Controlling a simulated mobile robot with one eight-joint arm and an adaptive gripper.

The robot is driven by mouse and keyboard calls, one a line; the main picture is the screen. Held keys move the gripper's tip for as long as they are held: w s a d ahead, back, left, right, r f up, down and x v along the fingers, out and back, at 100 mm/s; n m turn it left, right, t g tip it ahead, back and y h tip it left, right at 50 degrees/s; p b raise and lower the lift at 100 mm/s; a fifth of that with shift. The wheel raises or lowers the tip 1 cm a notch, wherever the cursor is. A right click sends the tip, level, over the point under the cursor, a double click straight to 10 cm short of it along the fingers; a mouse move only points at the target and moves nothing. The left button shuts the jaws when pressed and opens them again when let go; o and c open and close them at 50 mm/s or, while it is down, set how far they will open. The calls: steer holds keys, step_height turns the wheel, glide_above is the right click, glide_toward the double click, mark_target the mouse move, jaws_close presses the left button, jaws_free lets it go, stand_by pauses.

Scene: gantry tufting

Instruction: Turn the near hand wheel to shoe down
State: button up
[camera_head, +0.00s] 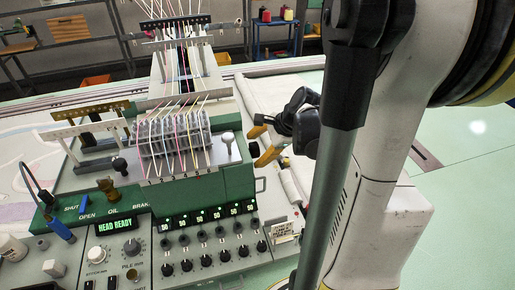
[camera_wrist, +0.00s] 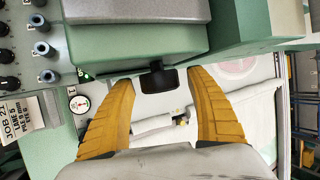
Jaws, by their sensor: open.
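A black block-shaped part, which may be the near hand wheel (camera_wrist: 160,80), sticks out below the green machine housing in the wrist view. My gripper (camera_wrist: 159,77) is open, with one yellow finger on each side of this part and a visible gap on both sides. I cannot tell whether the fingertips reach past it. In the head view my gripper (camera_head: 257,147) is at the right end of the green machine head (camera_head: 225,180), its fingers spread and pointing left. A wheel is not clearly visible there. The shoe's position cannot be read.
The control panel with knobs (camera_head: 205,262) and a "HEAD READY" display (camera_head: 117,225) lies in front. A round dial (camera_wrist: 80,104) and a job card (camera_wrist: 20,117) are left in the wrist view. The green floor (camera_head: 470,200) is clear at right.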

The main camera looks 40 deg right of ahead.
steer(key=v, duration=1.2)
